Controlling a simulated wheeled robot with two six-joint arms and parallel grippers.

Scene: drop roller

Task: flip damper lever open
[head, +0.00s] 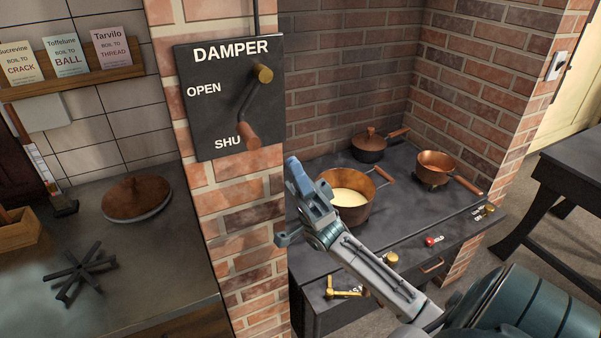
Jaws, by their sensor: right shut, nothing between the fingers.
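The damper plate (205,125) is a dark panel on the brick pillar, marked DAMPER, OPEN and SHU, with the end of the last word covered. Its lever (248,98) hangs down from a brass pivot (263,74). The lever's wooden handle (249,137) sits beside the lower word, away from OPEN. My right gripper (294,180) comes in from the lower right and is shut and empty. In the picture it is below and right of the handle, with a visible gap between them. My left gripper is not in view.
Right of the pillar, a dark stove (400,205) holds a copper pot of pale liquid (328,205), a lidded pan (369,151) and a copper saucepan (436,160). The left counter (165,270) carries a copper lid (136,196) and a black trivet (80,271).

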